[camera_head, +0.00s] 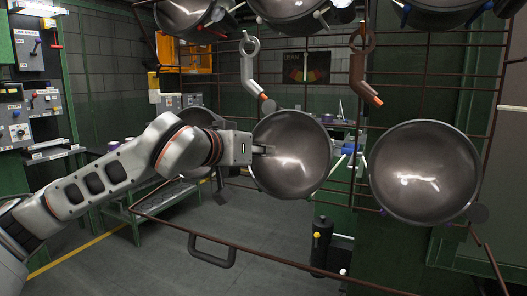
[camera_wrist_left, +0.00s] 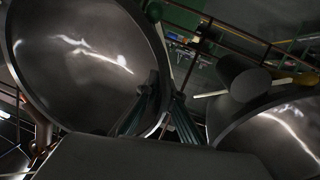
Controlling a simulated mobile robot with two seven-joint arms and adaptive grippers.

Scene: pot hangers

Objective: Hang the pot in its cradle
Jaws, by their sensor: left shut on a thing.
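A round dark metal pot (camera_head: 295,165) is near the middle of the head view, its shiny bowl facing me. My left gripper (camera_head: 266,150) reaches it from the left and is shut on its rim. In the left wrist view the held pot (camera_wrist_left: 75,60) fills the upper left, with the gripper fingers (camera_wrist_left: 165,105) at its right edge. Which cradle belongs to this pot cannot be told. My right gripper is not in view.
Another pot (camera_head: 425,172) hangs at the right on a brown rack frame (camera_head: 300,265). More pots (camera_head: 285,12) hang along the top. A grey hook (camera_head: 248,70) and a brown hook (camera_head: 361,70) with orange tips hang above the held pot. Open floor (camera_head: 240,230) lies below.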

